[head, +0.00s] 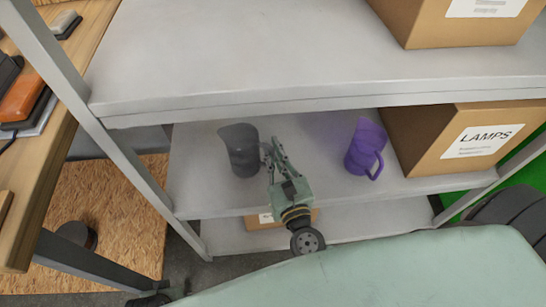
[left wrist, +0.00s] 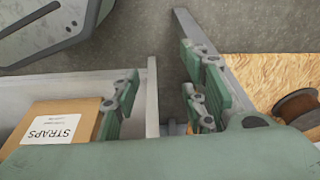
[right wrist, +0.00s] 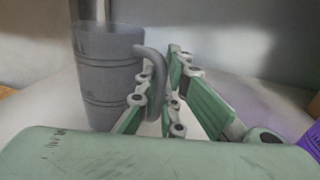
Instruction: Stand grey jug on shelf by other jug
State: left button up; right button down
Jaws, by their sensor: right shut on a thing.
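The grey jug (head: 240,152) is upright at the left part of the middle shelf (head: 205,195). Its base looks at the shelf surface, but I cannot tell whether it touches. My right gripper (head: 273,157) is shut on the jug's handle, on the jug's right side. The right wrist view shows the jug (right wrist: 105,80) with its handle (right wrist: 152,75) between the fingers. The other jug, purple (head: 362,145), stands to the right, its handle facing right. My left gripper (left wrist: 158,100) is open and empty, low by the shelf's lower left.
A LAMPS box (head: 430,140) stands right of the purple jug. The top shelf (head: 240,60) overhangs the jugs. A STRAPS box (left wrist: 62,118) sits on the bottom shelf. A wooden bench (head: 60,130) is at left.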

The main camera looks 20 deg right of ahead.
pick_arm(q)
jog(key=shift+w+r, duration=0.15)
jog(key=shift+r, duration=0.6)
pick_arm(e)
jog(key=shift+f, duration=0.55)
jog(key=shift+f, duration=0.1)
jog(key=c, duration=1.9)
grip_release()
pick_arm(q)
jog(key=shift+w+r, duration=0.2)
jog(key=shift+r, duration=0.3)
